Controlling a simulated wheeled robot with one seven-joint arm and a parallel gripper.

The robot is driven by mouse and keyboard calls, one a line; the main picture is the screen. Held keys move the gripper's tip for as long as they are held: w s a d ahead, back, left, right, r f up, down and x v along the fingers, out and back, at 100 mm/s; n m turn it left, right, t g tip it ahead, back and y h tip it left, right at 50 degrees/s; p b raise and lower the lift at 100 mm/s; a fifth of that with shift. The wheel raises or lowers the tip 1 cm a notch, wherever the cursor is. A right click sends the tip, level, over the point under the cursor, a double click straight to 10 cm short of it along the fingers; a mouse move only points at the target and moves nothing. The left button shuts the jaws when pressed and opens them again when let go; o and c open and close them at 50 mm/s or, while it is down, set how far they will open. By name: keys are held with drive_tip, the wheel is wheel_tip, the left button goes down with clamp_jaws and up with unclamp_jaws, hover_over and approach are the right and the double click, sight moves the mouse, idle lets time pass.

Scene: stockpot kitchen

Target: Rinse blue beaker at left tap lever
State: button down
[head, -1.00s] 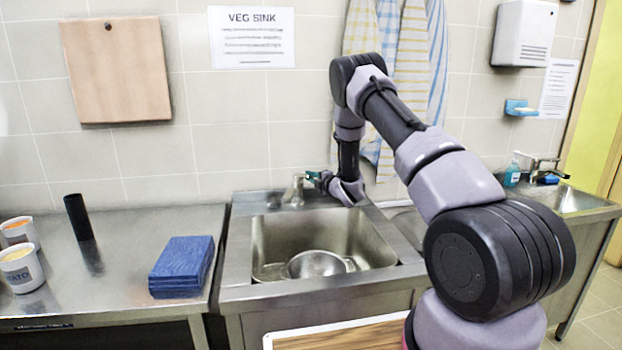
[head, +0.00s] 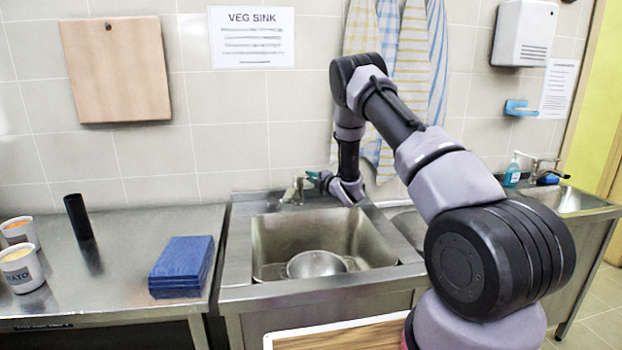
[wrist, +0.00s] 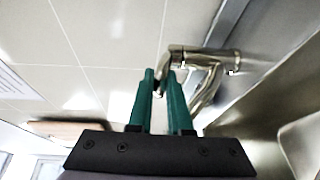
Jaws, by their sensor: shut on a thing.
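My gripper (head: 313,176) is at the tap behind the left sink, its green fingers pointing left. In the wrist view the fingers (wrist: 163,80) are close together at the metal tap (wrist: 205,60) and shut on its lever (wrist: 160,88), which is mostly hidden between them. The tap (head: 296,191) stands at the back edge of the left sink (head: 340,232). I cannot make out a blue beaker in either view.
A round metal bowl (head: 316,264) sits in the left sink. Folded blue cloths (head: 181,263), a black cylinder (head: 77,217) and two tubs (head: 21,267) are on the left counter. A soap bottle (head: 512,174) stands by the right basin.

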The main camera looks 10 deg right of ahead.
drive_tip(key=shift+w+r, duration=0.2)
drive_tip(key=shift+r, duration=0.3)
drive_tip(key=c, duration=0.8)
unclamp_jaws()
drive_tip(key=shift+c, duration=0.2)
drive_tip(key=shift+f, duration=0.1)
drive_tip(key=v, duration=1.1)
drive_tip(key=shift+a, duration=0.1)
